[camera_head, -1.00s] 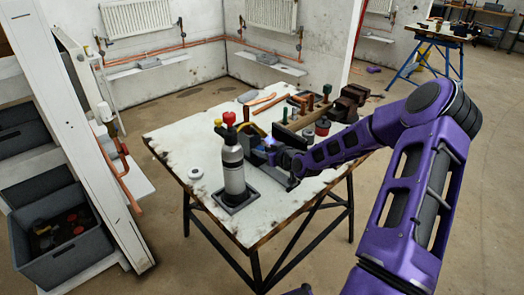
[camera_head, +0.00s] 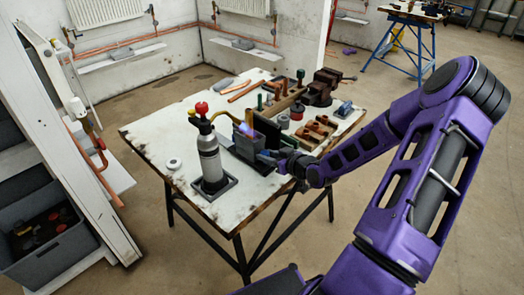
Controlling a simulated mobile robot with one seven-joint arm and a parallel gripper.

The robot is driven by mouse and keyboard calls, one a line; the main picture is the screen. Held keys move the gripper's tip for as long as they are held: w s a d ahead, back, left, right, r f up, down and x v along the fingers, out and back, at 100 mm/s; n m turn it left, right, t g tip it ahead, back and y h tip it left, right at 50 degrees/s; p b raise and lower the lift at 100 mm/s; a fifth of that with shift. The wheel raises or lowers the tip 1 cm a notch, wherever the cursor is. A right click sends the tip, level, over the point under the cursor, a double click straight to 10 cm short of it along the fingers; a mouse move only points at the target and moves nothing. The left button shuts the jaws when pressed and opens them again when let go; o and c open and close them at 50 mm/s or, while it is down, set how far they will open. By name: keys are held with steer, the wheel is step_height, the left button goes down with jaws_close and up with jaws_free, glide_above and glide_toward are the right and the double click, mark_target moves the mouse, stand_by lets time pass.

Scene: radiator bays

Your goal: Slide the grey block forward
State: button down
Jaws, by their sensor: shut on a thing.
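A grey block (camera_head: 248,146) stands on the white worktable (camera_head: 148,148), right of a grey gas bottle (camera_head: 209,160) with a red knob and a yellow nozzle. The bottle stands upright in a dark square tray (camera_head: 213,190). A small blue flame-like glow (camera_head: 243,128) shows by the nozzle, above the block. My gripper (camera_head: 263,157) reaches in from the right and is shut on the grey block at its right side. The fingertips are small and partly hidden, so the exact contact is hard to see.
A dark panel (camera_head: 267,132) stands close behind the block. A wooden tool rack (camera_head: 285,100), a vise (camera_head: 321,87) and copper-coloured fittings (camera_head: 318,129) fill the table's back right. A white roll (camera_head: 174,164) lies left of the bottle. The table's left part is mostly bare.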

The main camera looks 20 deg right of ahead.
steer(key=shift+s+d+f, duration=0.1)
steer(key=shift+s+d, duration=0.05)
steer(key=c, duration=0.6)
jaws_free()
steer(key=shift+s, duration=0.15)
steer(key=shift+o, duration=0.4)
steer(key=p+v, duration=0.3)
steer(key=v, duration=1.4)
steer(key=shift+r, duration=0.25)
steer(key=shift+s, duration=0.1)
